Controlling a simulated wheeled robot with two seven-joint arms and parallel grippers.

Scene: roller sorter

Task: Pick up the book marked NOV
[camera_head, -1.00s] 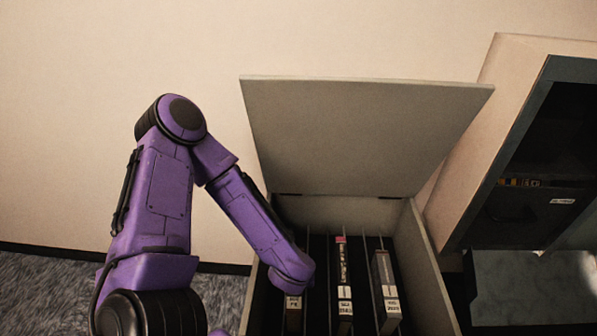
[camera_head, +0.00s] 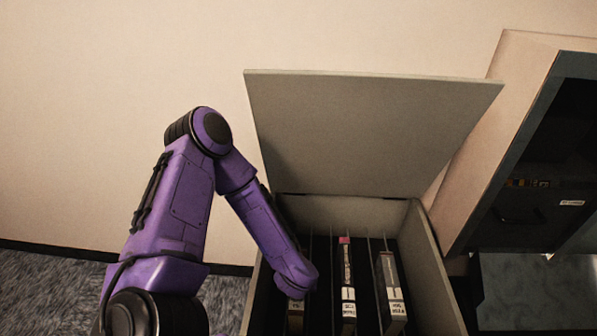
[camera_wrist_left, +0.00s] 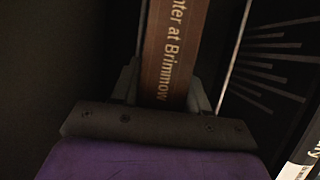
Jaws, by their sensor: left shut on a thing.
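In the left wrist view, my left gripper (camera_wrist_left: 163,90) is shut on a brown book (camera_wrist_left: 172,50), one finger on each side of its spine. Pale letters on the spine read "nter at Brimmow"; no NOV mark shows there. In the head view my left arm reaches down into an open grey box, and its wrist hides the gripper and most of the left book (camera_head: 296,308). A middle book (camera_head: 346,270) with a pink top and a right book (camera_head: 389,275) stand in other slots. Their white labels are too small to read surely. My right gripper is not in view.
The box lid (camera_head: 370,135) stands open against the wall. Thin dividers separate the slots, and the box's right wall (camera_head: 432,270) is close to the right book. A dark-fronted cabinet (camera_head: 540,190) stands at the right. Grey carpet (camera_head: 45,295) lies at the left.

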